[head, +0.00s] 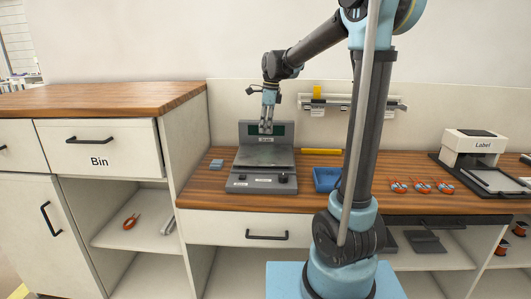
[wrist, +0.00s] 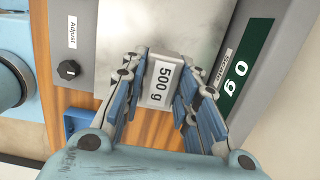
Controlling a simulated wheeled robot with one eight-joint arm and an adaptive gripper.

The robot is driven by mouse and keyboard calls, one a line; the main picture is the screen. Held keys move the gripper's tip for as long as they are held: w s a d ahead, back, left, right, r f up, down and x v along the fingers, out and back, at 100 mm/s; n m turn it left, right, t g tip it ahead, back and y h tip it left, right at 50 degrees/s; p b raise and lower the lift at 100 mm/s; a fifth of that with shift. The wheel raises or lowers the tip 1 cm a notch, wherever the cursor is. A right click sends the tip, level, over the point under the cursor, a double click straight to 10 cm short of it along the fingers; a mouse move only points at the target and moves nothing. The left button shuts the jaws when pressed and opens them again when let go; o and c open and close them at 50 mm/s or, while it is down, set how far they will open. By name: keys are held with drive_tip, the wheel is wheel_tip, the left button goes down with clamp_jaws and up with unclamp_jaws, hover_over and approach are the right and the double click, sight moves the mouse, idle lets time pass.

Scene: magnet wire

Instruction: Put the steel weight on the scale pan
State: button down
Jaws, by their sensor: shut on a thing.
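My gripper (wrist: 163,72) is shut on the steel weight (wrist: 160,88), a pale grey block marked "500 g", in the wrist view. In the head view my gripper (head: 266,127) points down above the rear of the scale pan (head: 262,156), in front of the display. The weight is too small to make out clearly there. The pan is a flat metal plate; it also shows in the wrist view (wrist: 150,25) beyond the weight. The scale's display (wrist: 240,75) reads "0 g". The weight appears apart from the pan.
A small blue block (head: 217,164) lies left of the scale (head: 262,184). A blue tray (head: 327,179) and a yellow bar (head: 321,151) are to its right. Several red-handled tools (head: 421,186) and a label machine (head: 473,147) stand farther right. A rail (head: 345,102) runs along the back wall.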

sight(264, 153)
drive_tip(key=shift+a+f, duration=0.15)
drive_tip(key=shift+f, duration=2.15)
drive_tip(key=shift+a+f, duration=0.1)
drive_tip(key=shift+f, duration=2.2)
drive_tip(key=c, duration=1.2)
unclamp_jaws()
drive_tip(key=shift+f, duration=0.1)
drive_tip(key=shift+c, duration=0.2)
drive_tip(key=r, duration=0.4)
drive_tip(key=d+r, duration=0.1)
drive_tip(key=r, duration=0.7)
drive_tip(key=shift+d+r, duration=0.1)
drive_tip(key=shift+d, duration=0.15)
drive_tip(key=shift+s, duration=0.2)
